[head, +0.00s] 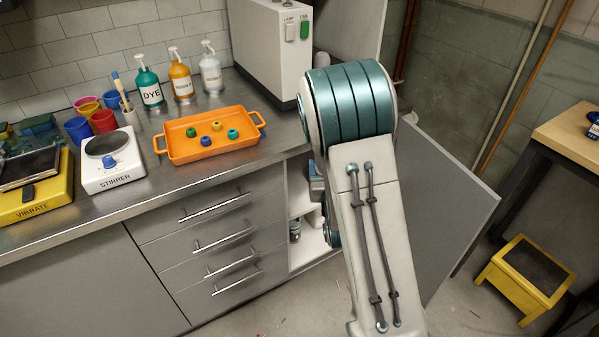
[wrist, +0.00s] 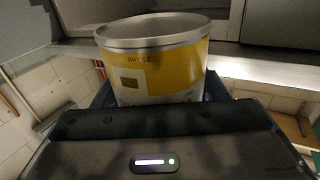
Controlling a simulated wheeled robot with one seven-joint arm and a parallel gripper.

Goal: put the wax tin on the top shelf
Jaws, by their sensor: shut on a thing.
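The wax tin is a round yellow-and-white tin (wrist: 155,68) with a bare metal face at its top in the wrist view. In the head view my arm hides the tin and most of the gripper. The open cupboard (head: 302,205) under the bench shows pale shelves beside my arm, but its inside is mostly covered. I cannot tell which shelf level the tin is at.
The cupboard door (head: 455,195) stands open to the right. A small jar (head: 295,231) is low in the cupboard. An orange tray (head: 213,148) with several knobs and a stirrer (head: 112,163) are on the bench. A yellow step stool (head: 524,278) stands on the floor at right.

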